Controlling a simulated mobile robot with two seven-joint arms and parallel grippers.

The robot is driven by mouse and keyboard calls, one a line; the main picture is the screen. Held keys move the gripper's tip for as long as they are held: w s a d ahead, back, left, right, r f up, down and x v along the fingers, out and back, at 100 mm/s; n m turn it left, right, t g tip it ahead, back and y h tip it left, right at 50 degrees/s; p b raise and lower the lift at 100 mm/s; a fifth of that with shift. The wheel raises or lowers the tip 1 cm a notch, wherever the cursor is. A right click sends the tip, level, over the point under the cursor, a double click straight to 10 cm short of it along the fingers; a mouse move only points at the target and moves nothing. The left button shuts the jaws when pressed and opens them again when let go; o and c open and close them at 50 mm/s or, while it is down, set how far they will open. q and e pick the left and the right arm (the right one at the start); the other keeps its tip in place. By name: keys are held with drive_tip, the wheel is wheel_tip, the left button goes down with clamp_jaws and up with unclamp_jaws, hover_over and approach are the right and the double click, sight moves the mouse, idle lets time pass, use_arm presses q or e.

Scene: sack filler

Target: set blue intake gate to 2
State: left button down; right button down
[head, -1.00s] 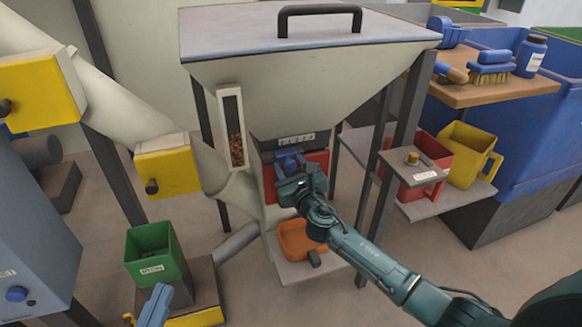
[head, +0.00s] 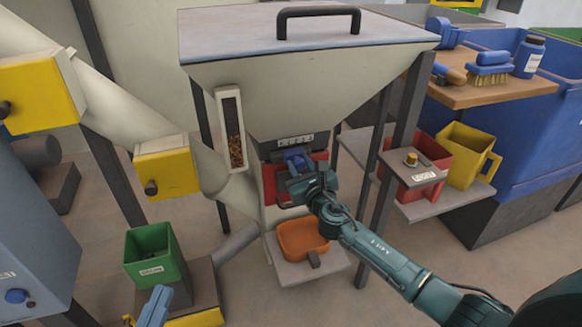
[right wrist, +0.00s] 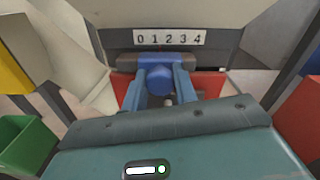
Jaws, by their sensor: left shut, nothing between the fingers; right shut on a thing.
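The blue intake gate's handle (right wrist: 158,78) sits under a white number strip (right wrist: 169,38) marked 0 to 4, on the hopper's front. In the right wrist view the handle appears roughly below the 1, left of the 2. My right gripper (right wrist: 160,88) is shut on the handle, with one blue finger on each side. In the head view my right gripper (head: 296,162) reaches in below the strip (head: 291,140), and its hand partly hides the handle. My left gripper (head: 153,307) is shut and empty at the lower left, away from the hopper.
A red panel (head: 271,184) lies behind the gripper, with an orange scoop-like bin (head: 303,236) below. Dark hopper legs (head: 402,130) stand on both sides. A green bin (head: 153,253) is at the left. Red (head: 430,160) and yellow (head: 468,155) containers stand on the right shelf.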

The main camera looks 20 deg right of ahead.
drive_tip(key=shift+d, duration=0.7)
drive_tip(key=c, duration=1.1)
unclamp_jaws()
drive_tip(key=s+p, duration=0.3)
drive_tip(key=s, duration=1)
drive_tip(key=shift+d, duration=0.2)
drive_tip(key=shift+s, duration=0.1)
